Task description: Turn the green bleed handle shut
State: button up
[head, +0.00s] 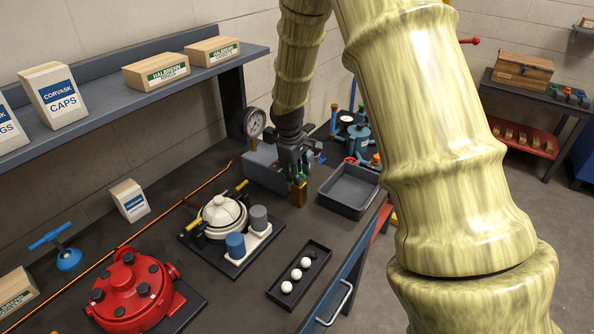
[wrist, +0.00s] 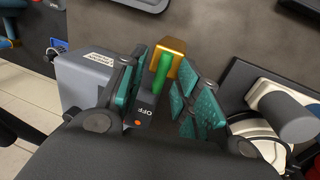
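The green bleed handle (wrist: 162,72) shows in the wrist view as a short bar beside a brass block (wrist: 174,48). A dark plate marked OFF (wrist: 144,108), with an orange-red dot, lies next to it. My gripper (wrist: 157,80) has its teal-padded fingers apart, one on each side of the handle. A gap shows on the right side; contact on the left cannot be told. In the head view my gripper (head: 301,164) points down over the brass block (head: 299,194), in front of the grey unit (head: 264,166). The handle is mostly hidden there by the fingers.
An empty grey tray (head: 349,204) is close on the right. A white-lidded pot (head: 222,214) with cups sits in front left. A red motor housing (head: 130,290) and a tray of white balls (head: 299,276) are nearer.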

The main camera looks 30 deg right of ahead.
jog(key=shift+s+r, duration=0.15)
jog(key=shift+s, duration=0.05)
jog(key=shift+c, duration=0.2)
grip_shut()
jog(key=shift+w+m, duration=0.1)
jog(key=shift+m, duration=0.4)
jog(key=m, duration=0.2)
jog(key=m+p, duration=0.1)
jog(key=shift+w+d+r+m+g, duration=0.1)
jog(key=shift+w+m+g, duration=0.05)
jog(key=shift+m+g, duration=0.25)
jog(key=m, duration=0.4)
jog(key=shift+d+m+g+p, duration=0.1)
jog(key=shift+m+g+p, duration=0.2)
jog(key=shift+g+p, duration=0.1)
jog(key=m, duration=0.4)
jog(key=shift+w+d+g+p, duration=0.1)
jog(key=shift+d+g+p, duration=0.05)
jog(key=shift+g+p, duration=0.2)
jog(key=m+y, duration=0.1)
jog(key=m, duration=0.3)
jog(key=shift+g, duration=0.25)
jog(key=shift+d+m, duration=0.1)
jog(key=shift+m, duration=0.4)
jog(key=shift+o, duration=0.2)
grip_release()
